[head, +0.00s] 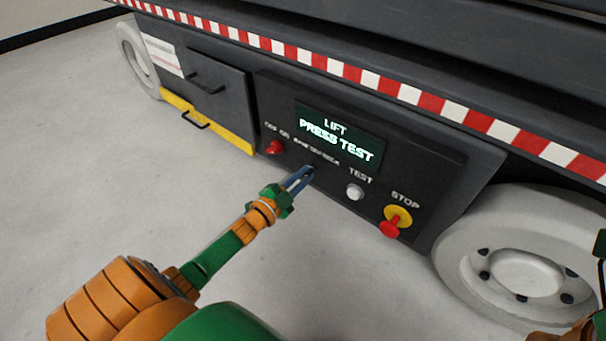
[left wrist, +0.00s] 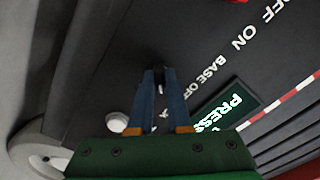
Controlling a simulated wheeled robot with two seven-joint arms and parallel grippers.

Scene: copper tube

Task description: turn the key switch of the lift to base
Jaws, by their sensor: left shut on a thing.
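The lift's dark control panel (head: 436,172) has a lit screen (head: 339,131) reading "LIFT PRESS TEST". My left gripper (head: 307,174) reaches the panel below the screen, under small lettering that includes "BASE". In the left wrist view my left gripper (left wrist: 160,78) has its blue fingers shut on the small key switch (left wrist: 159,86), between the fingertips. The fingers hide most of the key, and I cannot read exactly which mark it points to. The words "BASE OFF" (left wrist: 203,82) run beside it. Only parts of my right arm show at the right edge; its fingers do not show.
A red knob (head: 274,147) sits left of my left gripper under "OFF ON". A white TEST button (head: 354,192) and a red STOP button (head: 391,226) on a yellow base are to the right. A white wheel (head: 467,245) stands at lower right. The floor (head: 75,145) is clear.

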